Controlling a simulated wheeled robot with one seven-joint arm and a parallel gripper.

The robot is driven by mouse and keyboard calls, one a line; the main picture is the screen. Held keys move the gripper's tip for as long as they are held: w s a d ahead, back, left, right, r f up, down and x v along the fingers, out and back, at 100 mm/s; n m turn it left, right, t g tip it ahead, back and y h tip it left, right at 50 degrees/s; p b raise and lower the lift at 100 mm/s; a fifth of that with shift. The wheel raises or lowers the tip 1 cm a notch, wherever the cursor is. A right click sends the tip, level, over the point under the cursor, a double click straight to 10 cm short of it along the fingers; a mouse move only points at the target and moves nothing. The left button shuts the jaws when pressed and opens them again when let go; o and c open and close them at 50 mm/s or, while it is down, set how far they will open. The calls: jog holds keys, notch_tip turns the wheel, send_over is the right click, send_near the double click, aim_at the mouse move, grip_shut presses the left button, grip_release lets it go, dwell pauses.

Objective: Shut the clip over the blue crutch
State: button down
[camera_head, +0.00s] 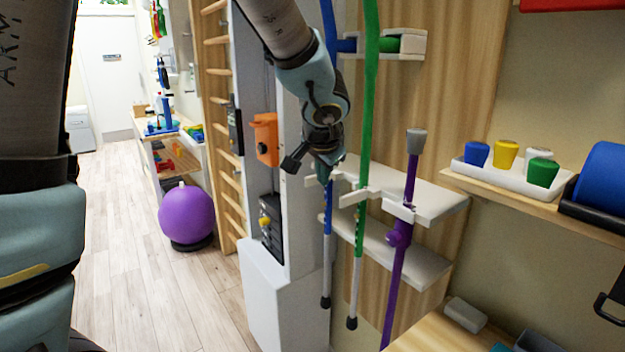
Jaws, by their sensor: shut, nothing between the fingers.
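The blue crutch (327,221) hangs upright at the left of the white rack, its lower shaft and dark foot showing below my arm. Its upper part shows above, beside a blue grip. My gripper (324,175) is shut and empty, right in front of the blue crutch at the height of the clips. The gripper hides most of the clip at the blue crutch; a small pale piece (312,181) shows beside the fingers. I cannot tell whether that clip is open or shut, or whether the gripper touches it.
A green crutch (361,230) stands close to the right of my gripper, with a white clip (354,198) at it. A purple cane (409,185) is farther right, at another white clip (398,211). White shelves (435,200) lie behind. A white pillar (290,215) is close on the left.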

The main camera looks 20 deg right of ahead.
aim_at(311, 178)
jog(key=shift+w+d+f+p, duration=0.1)
jog(key=shift+w+f+p, duration=0.35)
jog(key=shift+w, duration=0.55)
jog(key=shift+w+f+p, duration=0.3)
jog(key=shift+w+f, duration=0.3)
jog(key=shift+w, duration=0.4)
jog(key=shift+w+d+f+p, duration=0.1)
jog(key=shift+w+f+p, duration=0.35)
jog(key=shift+w, duration=0.55)
jog(key=shift+w+a+b, duration=0.1)
jog(key=shift+a+b, duration=0.05)
jog(key=shift+b, duration=0.2)
